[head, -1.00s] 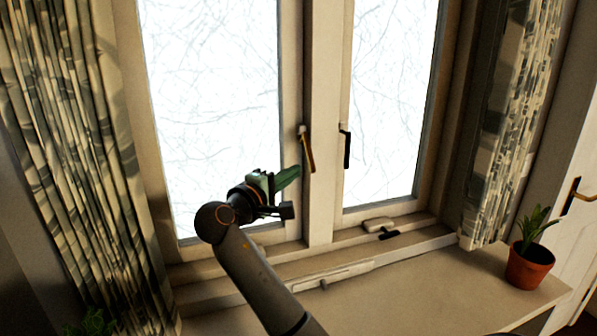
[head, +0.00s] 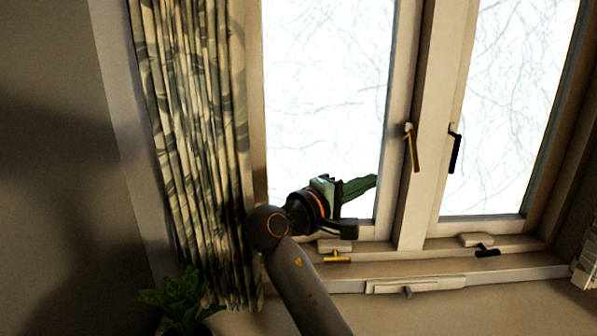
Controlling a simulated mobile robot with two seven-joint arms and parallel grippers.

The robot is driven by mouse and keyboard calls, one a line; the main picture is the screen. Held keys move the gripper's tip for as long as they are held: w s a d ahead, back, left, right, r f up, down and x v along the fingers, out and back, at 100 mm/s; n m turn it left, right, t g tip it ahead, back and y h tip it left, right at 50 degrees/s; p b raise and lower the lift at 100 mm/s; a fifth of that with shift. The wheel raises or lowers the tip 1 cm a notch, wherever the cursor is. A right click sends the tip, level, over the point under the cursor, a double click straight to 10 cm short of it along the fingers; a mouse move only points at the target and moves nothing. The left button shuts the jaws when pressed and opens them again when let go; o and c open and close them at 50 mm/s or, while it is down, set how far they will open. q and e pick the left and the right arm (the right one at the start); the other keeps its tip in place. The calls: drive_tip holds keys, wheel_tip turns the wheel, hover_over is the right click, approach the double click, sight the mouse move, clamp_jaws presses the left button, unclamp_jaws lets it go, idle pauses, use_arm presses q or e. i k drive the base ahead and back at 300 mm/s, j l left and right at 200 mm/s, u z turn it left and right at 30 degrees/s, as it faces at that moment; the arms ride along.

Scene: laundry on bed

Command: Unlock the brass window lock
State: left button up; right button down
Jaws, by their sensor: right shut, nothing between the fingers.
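Two brass fittings show on the left window. A slim brass handle (head: 413,151) hangs down, slightly tilted, on the frame beside the centre post. A small brass fitting (head: 338,259) with a short stem sits at the bottom frame. I cannot tell which is the lock. My right gripper (head: 372,182) has green fingers, shut and empty. They point right, in front of the left pane, and their tips appear left of and below the brass handle with a gap. The gripper body is above the lower brass fitting in the picture. My left gripper is not in view.
The right window has a black handle (head: 455,152) and a black lower fitting (head: 487,251). A pale bar with a knob (head: 407,290) lies along the sill. A patterned curtain (head: 195,140) hangs at the left, with a green plant (head: 178,300) below it.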

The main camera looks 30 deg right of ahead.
sight(410, 134)
drive_tip(key=k, duration=1)
